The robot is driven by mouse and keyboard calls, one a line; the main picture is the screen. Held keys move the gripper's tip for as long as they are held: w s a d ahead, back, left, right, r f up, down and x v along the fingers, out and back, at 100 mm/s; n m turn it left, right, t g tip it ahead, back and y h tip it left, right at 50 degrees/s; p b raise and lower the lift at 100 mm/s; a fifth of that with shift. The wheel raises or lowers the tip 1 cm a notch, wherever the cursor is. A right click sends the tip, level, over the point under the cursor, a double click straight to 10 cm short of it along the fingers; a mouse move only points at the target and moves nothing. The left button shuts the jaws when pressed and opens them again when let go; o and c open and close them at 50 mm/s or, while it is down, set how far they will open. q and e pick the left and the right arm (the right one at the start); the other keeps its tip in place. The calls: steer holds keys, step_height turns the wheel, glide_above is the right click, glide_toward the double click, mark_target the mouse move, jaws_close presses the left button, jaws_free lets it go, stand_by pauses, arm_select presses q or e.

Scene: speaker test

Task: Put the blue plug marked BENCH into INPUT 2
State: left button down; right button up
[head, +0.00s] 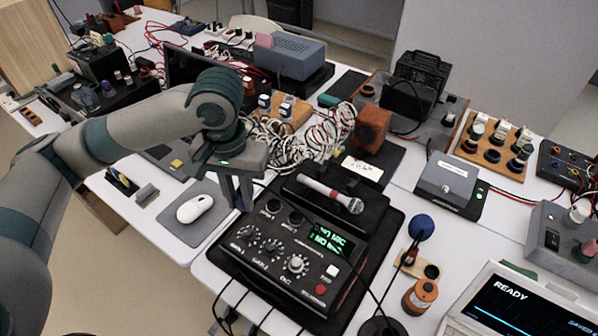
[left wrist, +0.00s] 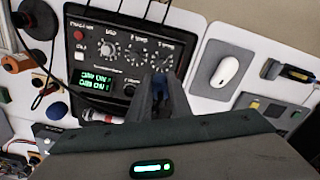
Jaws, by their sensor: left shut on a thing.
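My left gripper (head: 238,198) points down over the left edge of the black mixer (head: 232,262), beside its two round input sockets (head: 284,211). In the left wrist view, the gripper (left wrist: 164,84) is shut on a small dark blue piece (left wrist: 160,77), which I take for the blue plug. Its BENCH marking cannot be read, and the fingers hide most of it. I cannot tell whether the plug touches the mixer. The socket labels are too small to read. My right gripper is not in view.
A microphone (head: 331,194) lies behind the mixer's panel. A white mouse (head: 194,208) rests on a grey pad to the left. A blue ball-topped stand (head: 421,227) and an orange spool (head: 420,296) stand to the right. Tangled cables (head: 300,130) lie behind.

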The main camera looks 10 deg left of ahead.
arm_select(q)
steer(key=shift+w, duration=0.2)
steer(key=shift+s, duration=0.1)
steer(key=shift+d+r, duration=0.1)
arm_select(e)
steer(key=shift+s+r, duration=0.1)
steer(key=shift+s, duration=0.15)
